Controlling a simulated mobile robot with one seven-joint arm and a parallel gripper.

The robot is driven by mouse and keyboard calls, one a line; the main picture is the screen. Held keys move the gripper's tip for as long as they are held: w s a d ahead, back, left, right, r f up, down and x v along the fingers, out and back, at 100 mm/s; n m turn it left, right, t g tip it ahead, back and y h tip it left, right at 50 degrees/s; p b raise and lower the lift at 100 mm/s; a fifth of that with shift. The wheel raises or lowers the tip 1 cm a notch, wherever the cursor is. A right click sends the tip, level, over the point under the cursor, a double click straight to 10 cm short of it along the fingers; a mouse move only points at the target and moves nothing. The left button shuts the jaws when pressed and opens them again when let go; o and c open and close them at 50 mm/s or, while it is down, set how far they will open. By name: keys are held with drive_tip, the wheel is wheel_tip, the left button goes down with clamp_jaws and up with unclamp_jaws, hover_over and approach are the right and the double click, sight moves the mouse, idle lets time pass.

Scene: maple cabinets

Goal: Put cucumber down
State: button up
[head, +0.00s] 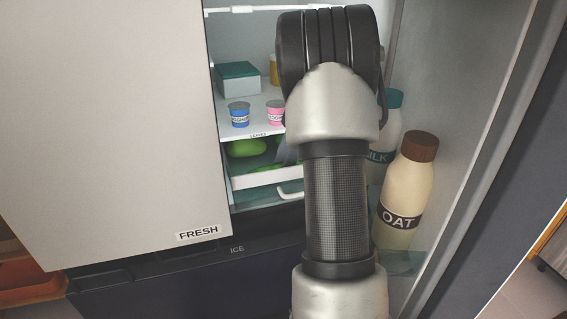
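My arm reaches up the middle of the head view into the open fridge and covers most of its right half. My gripper is almost wholly hidden behind the arm; a small grey-blue sliver (287,153) at the arm's left edge may be part of it. Its fingers do not show. A rounded green item (246,148) is in the lower compartment, left of the arm. More green shows beside the arm, partly hidden. I cannot tell whether either is the cucumber, or whether my gripper holds anything.
A white shelf (236,131) carries a blue cup (239,115), a pink cup (275,113) and a teal box (238,78). A pull-out drawer (268,178) is below. The right door holds an oat bottle (404,190) and a milk bottle (385,145). The FRESH door (110,120) blocks the left.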

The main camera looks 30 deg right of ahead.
drive_tip(key=shift+f, duration=0.2)
drive_tip(key=o, duration=1.2)
drive_tip(key=p+v, duration=0.1)
drive_tip(key=v, duration=0.3)
drive_tip(key=p+v, duration=0.1)
drive_tip(key=v, duration=0.3)
drive_tip(key=shift+a+r+p, duration=0.1)
drive_tip(key=shift+r+p, duration=0.25)
drive_tip(key=shift+r, duration=0.05)
